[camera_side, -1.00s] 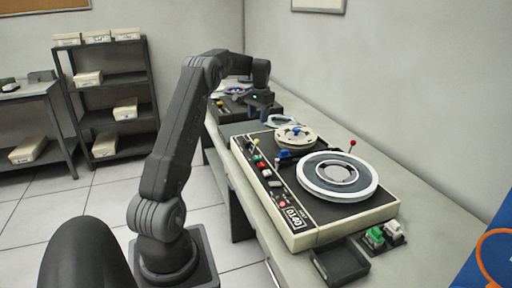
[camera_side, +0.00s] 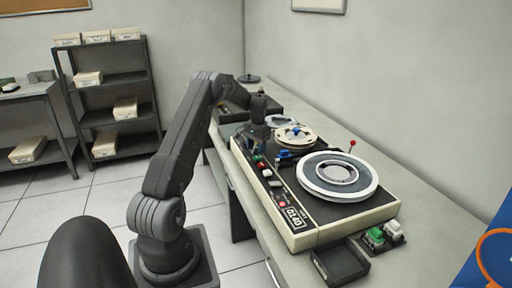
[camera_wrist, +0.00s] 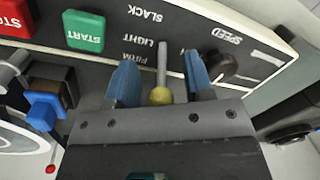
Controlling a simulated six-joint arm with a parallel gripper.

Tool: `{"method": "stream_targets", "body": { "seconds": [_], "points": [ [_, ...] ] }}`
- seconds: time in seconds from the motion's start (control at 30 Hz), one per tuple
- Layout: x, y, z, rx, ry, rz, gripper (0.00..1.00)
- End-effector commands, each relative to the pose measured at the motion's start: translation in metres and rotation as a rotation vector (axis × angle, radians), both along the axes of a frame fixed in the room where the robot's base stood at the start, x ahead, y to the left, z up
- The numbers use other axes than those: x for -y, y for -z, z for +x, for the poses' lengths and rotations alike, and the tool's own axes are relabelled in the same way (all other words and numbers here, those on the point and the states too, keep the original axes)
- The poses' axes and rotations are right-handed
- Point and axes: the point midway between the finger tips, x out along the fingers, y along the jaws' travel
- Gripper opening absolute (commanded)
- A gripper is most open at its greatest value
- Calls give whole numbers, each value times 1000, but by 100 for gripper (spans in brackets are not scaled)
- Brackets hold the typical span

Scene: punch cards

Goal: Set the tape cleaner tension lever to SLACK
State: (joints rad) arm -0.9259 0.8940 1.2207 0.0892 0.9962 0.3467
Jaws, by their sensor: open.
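The tape cleaner lever (camera_wrist: 160,94), a thin grey rod with a yellow ball knob, shows in the wrist view beside the printed words SLACK, LIGHT and FIRM. Which word it is set to is hard to tell. My gripper (camera_wrist: 160,62) is open. Its two blue fingers stand on either side of the rod, with visible gaps. In the side view my gripper (camera_side: 258,143) is over the far left end of the tape deck's control panel and hides the lever. The tape deck (camera_side: 356,213) lies on the bench.
A dark SPEED knob (camera_wrist: 220,66) is close to the right finger. The green START button (camera_wrist: 84,31) and red STOP button (camera_wrist: 15,19) are at left, with a blue knob (camera_wrist: 46,108) below. A large reel (camera_side: 318,180) and a red-tipped lever (camera_side: 352,144) are on the deck.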

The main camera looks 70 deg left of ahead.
Motion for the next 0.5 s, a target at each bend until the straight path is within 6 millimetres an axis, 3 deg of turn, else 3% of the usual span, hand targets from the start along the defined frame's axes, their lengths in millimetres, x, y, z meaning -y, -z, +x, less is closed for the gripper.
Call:
{"method": "stream_targets", "body": {
  "seconds": [0.2, 0.5],
  "points": [
    [0, 0, 0, -1, 0, -1, 47],
    [0, 0, 0, -1, 0, -1, 19]
  ]
}}
